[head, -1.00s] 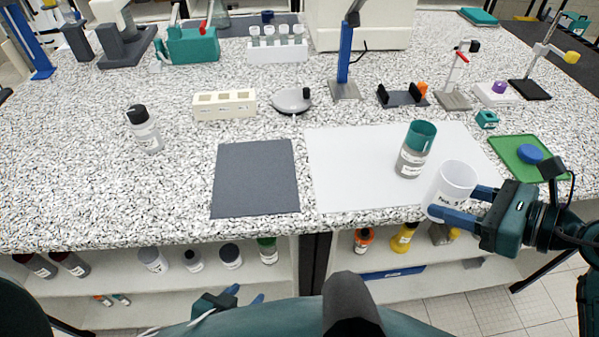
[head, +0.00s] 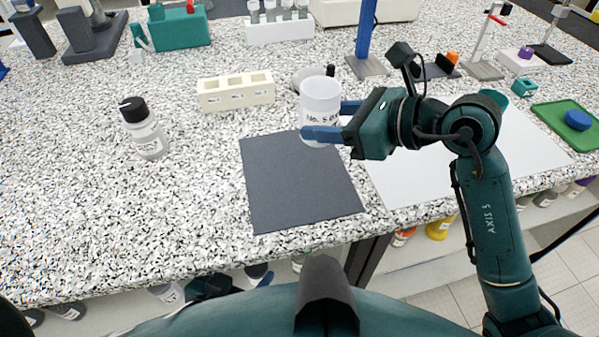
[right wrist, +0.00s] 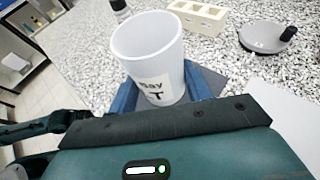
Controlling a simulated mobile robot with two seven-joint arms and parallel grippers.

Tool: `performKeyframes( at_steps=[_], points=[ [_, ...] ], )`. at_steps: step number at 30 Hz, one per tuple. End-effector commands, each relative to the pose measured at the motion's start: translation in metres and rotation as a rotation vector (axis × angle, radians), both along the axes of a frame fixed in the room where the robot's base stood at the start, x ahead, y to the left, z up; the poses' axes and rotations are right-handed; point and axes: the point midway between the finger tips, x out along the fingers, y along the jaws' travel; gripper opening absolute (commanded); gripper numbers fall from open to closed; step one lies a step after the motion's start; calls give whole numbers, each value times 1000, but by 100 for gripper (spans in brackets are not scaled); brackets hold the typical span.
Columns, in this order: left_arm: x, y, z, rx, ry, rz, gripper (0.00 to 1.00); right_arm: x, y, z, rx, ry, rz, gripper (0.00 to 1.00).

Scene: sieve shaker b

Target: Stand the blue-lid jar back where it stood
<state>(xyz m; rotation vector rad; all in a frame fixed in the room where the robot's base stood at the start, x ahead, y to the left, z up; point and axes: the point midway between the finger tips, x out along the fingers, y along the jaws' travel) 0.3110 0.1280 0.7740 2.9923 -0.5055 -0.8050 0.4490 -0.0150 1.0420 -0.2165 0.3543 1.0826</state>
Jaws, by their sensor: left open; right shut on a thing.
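My right gripper (head: 338,121) is shut on an open, lidless whitish jar (head: 320,103) with a printed label. It holds the jar upright at the far right part of the dark grey mat (head: 295,190); I cannot tell whether its base touches. The jar (right wrist: 152,50) also fills the middle of the right wrist view, between the blue fingers (right wrist: 165,92), and it looks empty. A blue lid (head: 577,120) lies on the green tray (head: 549,112) at the far right. My left gripper (head: 252,283) is low at the counter's front, mostly hidden, and holds nothing visible.
A black-capped bottle (head: 142,130) stands to the left. A cream block with holes (head: 236,92) and a grey dish (head: 303,80) stand behind the mat. The white mat (head: 400,185) is partly hidden by my right arm. The counter's front left is clear.

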Motion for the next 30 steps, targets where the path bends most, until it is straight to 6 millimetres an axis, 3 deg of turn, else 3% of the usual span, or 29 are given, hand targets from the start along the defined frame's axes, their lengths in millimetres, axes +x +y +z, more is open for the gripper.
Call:
performKeyframes(
  at_steps=[9,21,30],
  points=[
    [-3,-3,-4,-9,6,-5,76,-1,3,-50,2,7,1,24],
    [-2,0,-5,-11,4,2,76,0,3,-96,3,4,0,24],
    [-1,1,-5,-10,2,5,76,0,2,-99,2,-1,1,24]
  ],
)
